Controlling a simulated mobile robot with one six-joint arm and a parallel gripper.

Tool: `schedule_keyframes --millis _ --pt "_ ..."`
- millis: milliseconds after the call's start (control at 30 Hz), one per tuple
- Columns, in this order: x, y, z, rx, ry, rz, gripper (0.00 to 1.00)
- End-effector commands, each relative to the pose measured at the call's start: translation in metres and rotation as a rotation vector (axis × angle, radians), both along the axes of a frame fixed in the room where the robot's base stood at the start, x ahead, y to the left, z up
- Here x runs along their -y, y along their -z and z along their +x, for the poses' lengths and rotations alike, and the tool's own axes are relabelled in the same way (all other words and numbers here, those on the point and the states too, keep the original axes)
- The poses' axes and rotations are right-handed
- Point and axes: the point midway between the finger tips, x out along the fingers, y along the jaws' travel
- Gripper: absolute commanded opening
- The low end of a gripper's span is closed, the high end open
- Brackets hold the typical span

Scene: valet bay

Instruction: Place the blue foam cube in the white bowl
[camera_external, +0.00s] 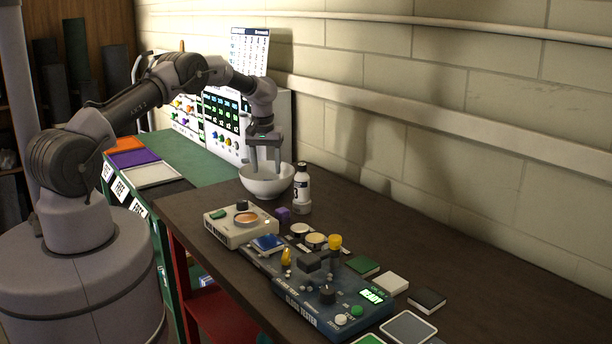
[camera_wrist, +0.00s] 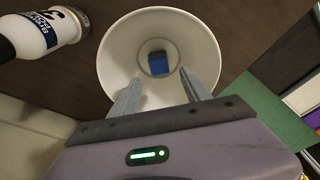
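The white bowl (camera_external: 266,184) stands on the dark table near its far left end, close to a bottle. In the wrist view the bowl (camera_wrist: 112,55) is seen from above. The blue foam cube (camera_wrist: 158,63) lies inside it, on the bowl's bottom. The cube is hidden by the bowl wall in the external view. My gripper (camera_external: 265,168) points down over the bowl. In the wrist view its two fingers (camera_wrist: 160,88) are spread apart with nothing between them, and the cube shows beyond the fingertips, apart from them.
A white bottle (camera_external: 301,187) with a dark cap stands right of the bowl. A purple cube (camera_external: 283,214) and a beige device (camera_external: 240,227) are in front. A blue tester (camera_external: 330,300) and several small tiles fill the near table. The wall runs along the back.

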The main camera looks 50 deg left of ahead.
Motion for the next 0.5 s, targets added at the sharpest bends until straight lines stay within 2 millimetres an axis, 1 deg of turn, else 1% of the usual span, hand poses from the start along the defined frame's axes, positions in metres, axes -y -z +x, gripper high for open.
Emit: schedule_keyframes --millis 500 --pt "0.0 0.0 0.0 0.0 0.0 0.0 0.55"
